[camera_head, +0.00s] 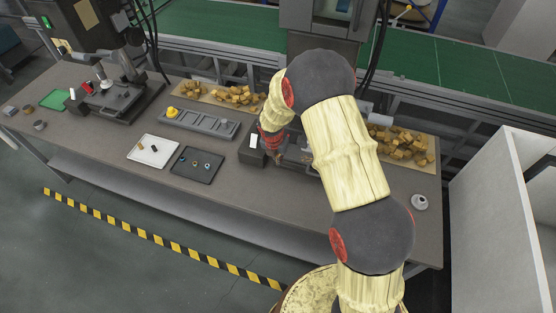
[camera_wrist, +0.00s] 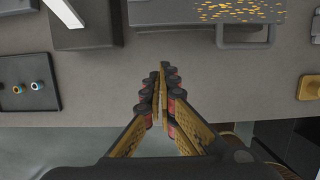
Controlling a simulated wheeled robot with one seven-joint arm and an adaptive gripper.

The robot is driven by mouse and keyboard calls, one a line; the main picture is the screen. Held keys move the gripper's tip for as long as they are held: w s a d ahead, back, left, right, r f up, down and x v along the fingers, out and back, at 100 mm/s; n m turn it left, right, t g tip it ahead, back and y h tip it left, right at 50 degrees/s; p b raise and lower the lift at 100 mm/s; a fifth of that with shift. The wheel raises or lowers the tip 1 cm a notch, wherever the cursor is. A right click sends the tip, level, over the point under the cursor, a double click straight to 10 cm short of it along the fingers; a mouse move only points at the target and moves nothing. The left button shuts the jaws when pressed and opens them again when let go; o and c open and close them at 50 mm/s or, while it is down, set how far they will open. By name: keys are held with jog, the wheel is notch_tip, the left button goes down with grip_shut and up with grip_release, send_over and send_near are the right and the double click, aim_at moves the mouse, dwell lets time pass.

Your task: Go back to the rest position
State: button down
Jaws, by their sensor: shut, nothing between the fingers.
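My gripper (camera_wrist: 160,85) is in the middle of the wrist view, with its fingertips together and nothing between them. It hangs above the front part of the grey-brown table (camera_wrist: 245,75), apart from the objects there. In the head view my arm reaches over the right half of the table and hides much of what is under it. The fingers cannot be made out clearly in that view.
A black tray (camera_head: 207,174) with small rings and a white tray (camera_head: 152,158) lie left of my arm. A dark box (camera_head: 250,155) stands beside it. A white round piece (camera_head: 419,202) is at the right. A white cabinet (camera_head: 490,190) stands beyond the table's right end.

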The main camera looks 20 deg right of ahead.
jog(key=shift+r, duration=0.2)
jog(key=s+r+m+t+b, duration=0.1)
jog(key=s+r+m+b, duration=0.5)
jog(key=s+m, duration=0.3)
jog(key=s+a+r+m+t+y+b, duration=0.1)
jog(key=s+r+m+b, duration=0.5)
jog(key=s+m, duration=0.4)
jog(key=s+a+r+m+t+b, duration=0.1)
jog(key=s+r+m+b, duration=0.5)
jog(key=s, duration=0.9)
jog(key=r+m, duration=0.1)
jog(key=m, duration=0.2)
jog(key=shift+m+y+b, duration=0.3)
jog(key=shift+m, duration=0.1)
